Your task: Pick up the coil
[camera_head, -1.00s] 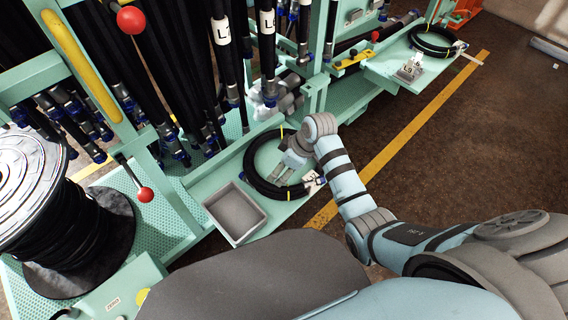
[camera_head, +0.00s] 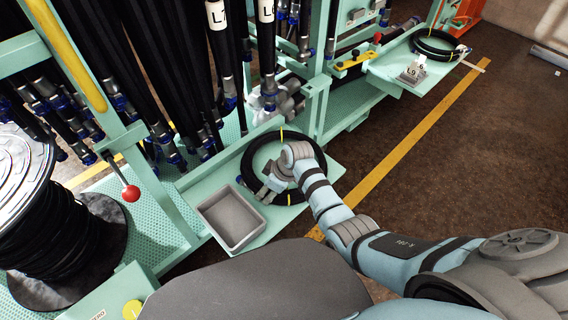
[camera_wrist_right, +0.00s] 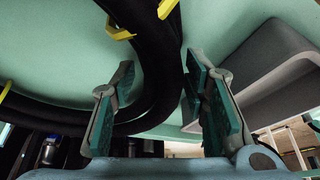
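The coil (camera_head: 252,157) is a ring of black hose with yellow ties. It lies on a mint-green shelf (camera_head: 325,172) in the head view. My right gripper (camera_head: 260,192) is at the coil's near left part, beside the grey bin; my wrist hides part of the ring. In the right wrist view, the two fingers of the right gripper (camera_wrist_right: 162,95) are spread apart. The coil's black hose (camera_wrist_right: 152,62) passes between them in the picture, and no finger clearly presses on it. My left gripper is not in view.
An open grey bin (camera_head: 232,219) stands close left of the coil. A hose reel (camera_head: 50,228) and hanging hoses (camera_head: 175,70) fill the left.

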